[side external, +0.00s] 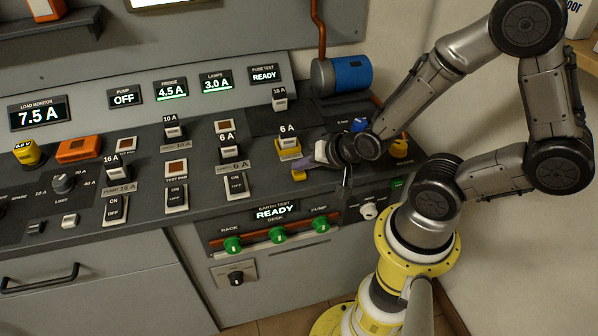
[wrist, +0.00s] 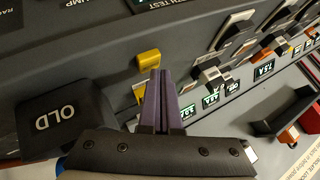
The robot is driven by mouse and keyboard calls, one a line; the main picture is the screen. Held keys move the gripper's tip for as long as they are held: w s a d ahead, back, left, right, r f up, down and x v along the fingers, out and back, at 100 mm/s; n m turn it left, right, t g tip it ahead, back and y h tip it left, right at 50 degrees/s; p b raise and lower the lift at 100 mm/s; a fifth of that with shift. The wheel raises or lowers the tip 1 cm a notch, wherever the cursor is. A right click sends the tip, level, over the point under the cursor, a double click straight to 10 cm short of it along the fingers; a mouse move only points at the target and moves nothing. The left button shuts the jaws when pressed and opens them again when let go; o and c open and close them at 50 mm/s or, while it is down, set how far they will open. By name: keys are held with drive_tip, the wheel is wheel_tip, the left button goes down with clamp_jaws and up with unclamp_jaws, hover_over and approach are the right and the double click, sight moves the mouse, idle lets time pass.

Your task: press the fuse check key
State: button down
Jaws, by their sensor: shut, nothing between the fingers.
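My gripper (side external: 308,166) is over the right part of the sloped grey desk; its purple fingers are shut with nothing between them. In the wrist view the two fingers (wrist: 160,76) lie side by side, with a yellow block (wrist: 148,59) just beyond and left of the tips. In the side view a yellow base (side external: 289,154) with a 6 A fuse (side external: 287,136) above it is just left of the fingers, and a yellow piece (side external: 299,175) shows below it. The fuse test display (side external: 264,74) reads READY. I cannot make out which part is the fuse check key, nor any contact.
Several fuses and on/off switches (side external: 237,185) stand left of the gripper. A blue cylinder (side external: 346,75) is behind it. A dark box marked OLD (wrist: 60,120) is at the left in the wrist view. Green knobs (side external: 278,236) are on the desk front.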

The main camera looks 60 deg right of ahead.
sight(303, 176)
drive_tip(key=shift+f, duration=0.45)
idle(0.3)
idle(0.3)
drive_tip(key=shift+r, duration=0.85)
drive_tip(key=shift+r, duration=2.5)
